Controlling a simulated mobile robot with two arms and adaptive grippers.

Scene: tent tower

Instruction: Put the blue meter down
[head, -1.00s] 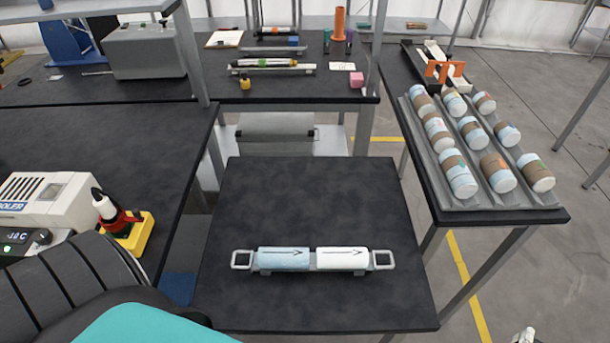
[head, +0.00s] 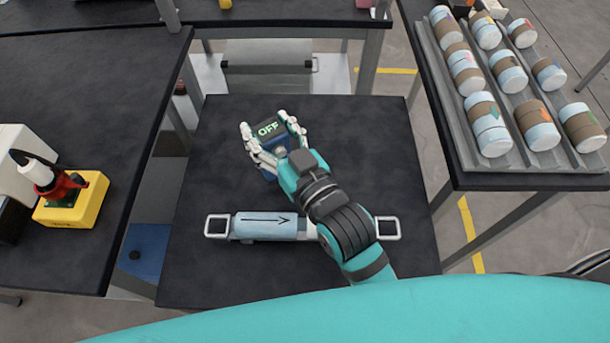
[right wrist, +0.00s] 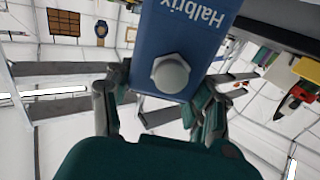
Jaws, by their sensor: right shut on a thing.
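The blue meter (head: 268,142) has a dark display reading "OFF" in green. My right gripper (head: 273,143) is shut on it, with fingers on both sides, over the far middle part of the small black table (head: 385,150). In the right wrist view the meter (right wrist: 195,35) shows a blue face with "Halbrix" lettering and a grey hexagonal knob, between my fingers (right wrist: 160,95). I cannot tell whether the meter touches the table. My left gripper is not in view.
A rack with a light blue cylinder (head: 265,226) lies nearer on the same table, partly hidden by my right arm. A sloped tray (head: 470,150) of jars stands on the right table. A yellow block (head: 70,205) with a red tool is at left.

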